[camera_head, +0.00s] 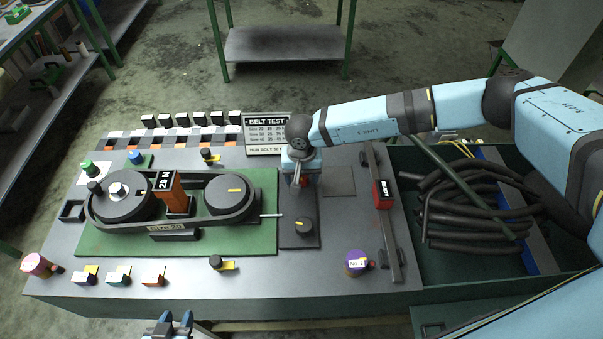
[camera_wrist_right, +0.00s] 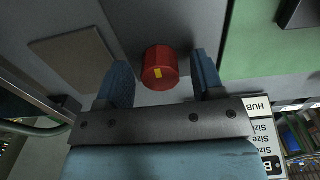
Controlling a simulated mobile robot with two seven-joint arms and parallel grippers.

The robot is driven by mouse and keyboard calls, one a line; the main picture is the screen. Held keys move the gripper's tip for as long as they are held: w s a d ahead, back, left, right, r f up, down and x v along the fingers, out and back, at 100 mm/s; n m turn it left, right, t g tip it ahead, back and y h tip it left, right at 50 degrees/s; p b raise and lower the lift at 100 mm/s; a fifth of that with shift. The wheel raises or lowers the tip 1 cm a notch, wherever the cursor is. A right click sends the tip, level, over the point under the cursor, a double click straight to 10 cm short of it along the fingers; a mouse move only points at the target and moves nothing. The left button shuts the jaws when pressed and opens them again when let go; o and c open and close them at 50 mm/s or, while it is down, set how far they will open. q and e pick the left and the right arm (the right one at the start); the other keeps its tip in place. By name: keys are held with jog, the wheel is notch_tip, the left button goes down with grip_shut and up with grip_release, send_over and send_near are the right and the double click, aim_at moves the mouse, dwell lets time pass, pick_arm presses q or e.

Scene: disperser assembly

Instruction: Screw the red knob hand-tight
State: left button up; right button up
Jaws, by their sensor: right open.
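The red knob (camera_wrist_right: 160,68) shows in the right wrist view as a short red cylinder with a yellow mark. It lies between the two blue fingers of my right gripper (camera_wrist_right: 162,75), with a visible gap on each side. In the head view my right gripper (camera_head: 301,178) points down over the dark plate (camera_head: 299,238), and a little of the red knob (camera_head: 304,182) shows beside its fingers. The gripper is open. My left gripper (camera_head: 173,319) is at the bottom edge of the head view, its fingers apart and empty, away from the knob.
A green board (camera_head: 262,190) with two black pulleys and a belt (camera_head: 165,226) lies left of the knob. A bar with a red block (camera_head: 383,194) and a bin of black hoses (camera_head: 468,205) are to the right.

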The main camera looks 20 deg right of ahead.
jog(key=shift+f, duration=0.2)
jog(key=c, duration=0.9)
